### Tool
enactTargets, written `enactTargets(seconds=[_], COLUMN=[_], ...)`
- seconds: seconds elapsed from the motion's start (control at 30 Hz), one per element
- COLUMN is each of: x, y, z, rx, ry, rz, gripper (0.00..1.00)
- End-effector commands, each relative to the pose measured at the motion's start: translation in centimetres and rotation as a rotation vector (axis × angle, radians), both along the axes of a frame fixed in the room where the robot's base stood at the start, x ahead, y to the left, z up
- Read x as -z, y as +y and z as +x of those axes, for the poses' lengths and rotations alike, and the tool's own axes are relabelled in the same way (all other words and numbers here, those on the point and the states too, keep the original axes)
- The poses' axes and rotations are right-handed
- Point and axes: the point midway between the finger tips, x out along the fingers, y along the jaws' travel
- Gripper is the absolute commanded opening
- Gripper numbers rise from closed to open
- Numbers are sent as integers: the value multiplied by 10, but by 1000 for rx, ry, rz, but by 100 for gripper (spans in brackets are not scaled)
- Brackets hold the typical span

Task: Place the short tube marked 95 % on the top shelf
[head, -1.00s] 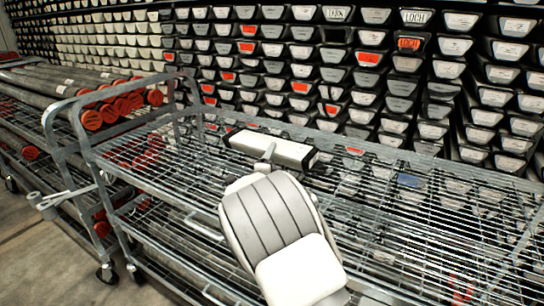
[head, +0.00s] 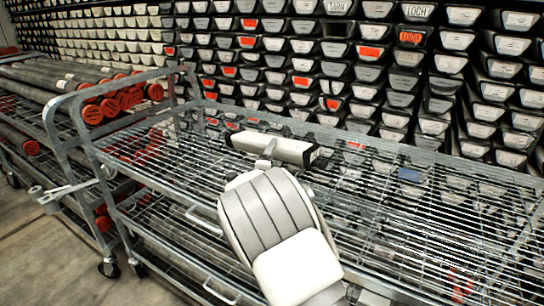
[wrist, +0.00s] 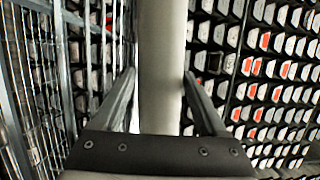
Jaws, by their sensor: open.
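A pale grey tube (wrist: 163,40) stands between my fingers in the wrist view and runs up out of the picture. No 95 % mark is readable on it. My gripper (wrist: 161,74) is open, with one dark finger on each side of the tube, close to its sides. In the head view a pale bar with dark ends (head: 290,150) shows at the end of my arm, over the wire top shelf (head: 420,225). I cannot tell whether this bar is the tube or my gripper's body. My fingers are hidden there.
A wall of stacked labelled core trays (head: 365,75) stands behind the trolley. Long dark tubes with red caps (head: 91,114) lie on the rack at the left. A small blue item (head: 410,175) shows at the shelf's rear. The shelf's right part looks bare.

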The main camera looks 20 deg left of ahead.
Motion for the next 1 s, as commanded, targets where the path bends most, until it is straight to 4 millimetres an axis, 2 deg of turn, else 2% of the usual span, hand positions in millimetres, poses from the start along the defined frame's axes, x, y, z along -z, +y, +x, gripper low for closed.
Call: enactTargets(seconds=[0.07,0.17,0.7,0.83,1.0], x=[1,-11,-11,-11,-10], y=[-1,-1,-16,-18,-20], z=[-1,-1,-97,-112,-119], rx=[0,1,-1,-1,0], ry=[7,5,6,4,3], rz=[-3,-1,-3,-3,-2], gripper=[80,80,80,80,80])
